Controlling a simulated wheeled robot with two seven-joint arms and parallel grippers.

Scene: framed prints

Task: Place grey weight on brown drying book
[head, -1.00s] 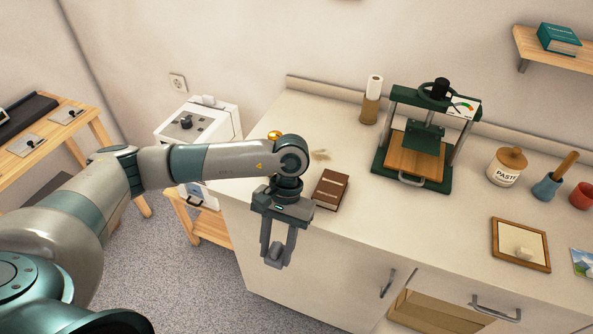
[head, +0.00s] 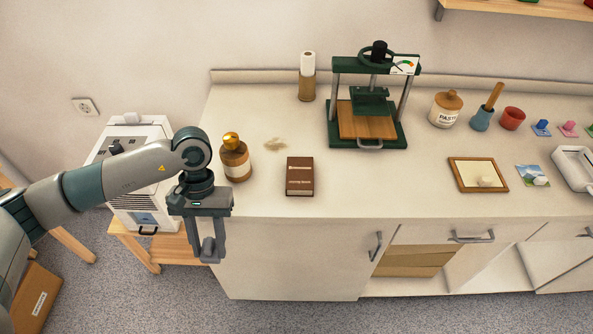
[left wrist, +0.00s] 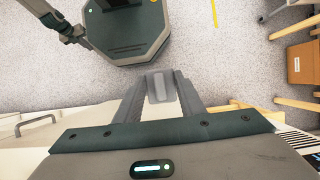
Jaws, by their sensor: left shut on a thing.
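The brown book (head: 300,180) lies flat and closed on the countertop, near its front edge, with nothing on it. My left gripper (head: 208,248) points down in front of the counter's left end, left of the book and apart from it. It is shut on the small grey weight (head: 209,243), which is partly hidden by the fingers. In the left wrist view the weight (left wrist: 159,88) sits between the two fingertips above the floor. My right gripper is not in view.
A brown bottle with a gold cap (head: 235,160) stands on the counter (head: 250,200) between my left arm and the book. A green press (head: 368,110) stands behind right of the book. Counter space right of the book is clear up to a framed print (head: 478,174).

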